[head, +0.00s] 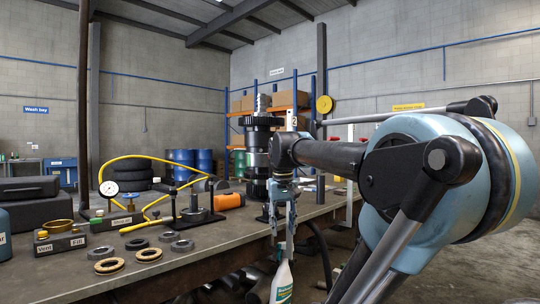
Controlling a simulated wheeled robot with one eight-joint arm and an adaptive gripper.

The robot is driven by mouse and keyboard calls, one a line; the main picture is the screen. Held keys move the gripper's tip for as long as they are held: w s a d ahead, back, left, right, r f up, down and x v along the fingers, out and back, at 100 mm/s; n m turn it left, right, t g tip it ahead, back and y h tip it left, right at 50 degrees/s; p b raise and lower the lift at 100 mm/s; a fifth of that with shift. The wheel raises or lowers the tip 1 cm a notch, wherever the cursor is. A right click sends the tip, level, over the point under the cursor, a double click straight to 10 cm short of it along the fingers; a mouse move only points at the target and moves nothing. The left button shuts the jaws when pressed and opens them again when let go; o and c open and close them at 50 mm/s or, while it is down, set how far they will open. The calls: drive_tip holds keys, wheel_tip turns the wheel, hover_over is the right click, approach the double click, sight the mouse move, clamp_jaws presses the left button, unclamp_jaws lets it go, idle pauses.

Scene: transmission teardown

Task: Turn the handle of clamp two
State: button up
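A white plate marked "2" (292,122) shows behind my arm, at the right of a tall dark stack of gears and shafts (257,160) on the bench. Clamp two's handle cannot be made out; my arm covers much of the area under the plate. My gripper (282,232) points down at the bench's right edge, in front of and to the right of the gear stack.
The bench (200,248) holds several rings (149,254), a dial gauge (109,189), "Vent" and "Fill" blocks (60,241), a yellow hose (148,160) and an orange cylinder (229,201). Bare bench lies left of my gripper. Shelving with boxes (290,98) stands behind.

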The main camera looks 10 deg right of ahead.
drive_tip(key=w+a+r, duration=0.1)
drive_tip(key=w+r, duration=0.6)
drive_tip(key=r, duration=0.6)
drive_tip(key=w+a+r+m+g+h, duration=0.1)
drive_tip(key=w+r, duration=0.7)
drive_tip(key=r, duration=0.5)
drive_tip(key=w+a+r, duration=0.2)
drive_tip(key=w+r, duration=0.6)
drive_tip(key=r, duration=0.5)
drive_tip(key=shift+w+r+g+h, duration=0.25)
drive_tip(key=shift+r+g+h, duration=0.15)
